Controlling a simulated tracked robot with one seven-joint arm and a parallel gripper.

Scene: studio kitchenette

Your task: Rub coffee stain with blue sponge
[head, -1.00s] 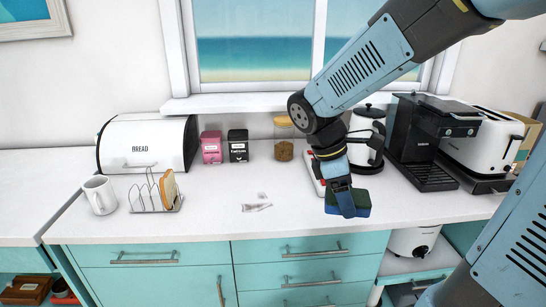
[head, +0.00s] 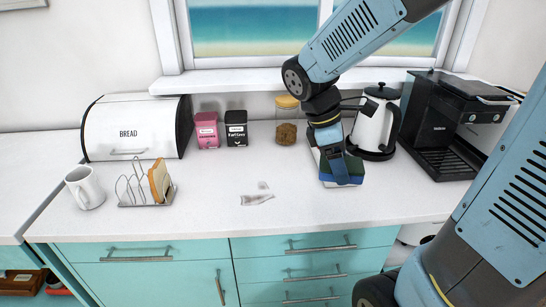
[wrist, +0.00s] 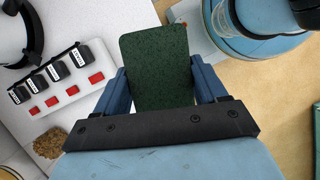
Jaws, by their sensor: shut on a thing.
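My gripper (head: 343,173) is shut on the blue sponge (head: 354,166), which has a dark green scouring face. It holds the sponge at the right part of the white counter, in front of a power strip. Whether the sponge touches the counter I cannot tell. In the wrist view the green face of the sponge (wrist: 157,65) fills the space between the two blue fingers (wrist: 160,85). A small greyish patch with a fragment (head: 257,199) lies on the counter left of my gripper; it looks like torn paper. I see no clear brown coffee stain.
The power strip (wrist: 68,82) has black plugs and red switches. A jar (head: 286,122), kettle (head: 378,125) and coffee machine (head: 440,125) stand behind and right. Two tins (head: 236,129), a bread box (head: 138,130), toast rack (head: 146,190) and mug (head: 84,186) stand left.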

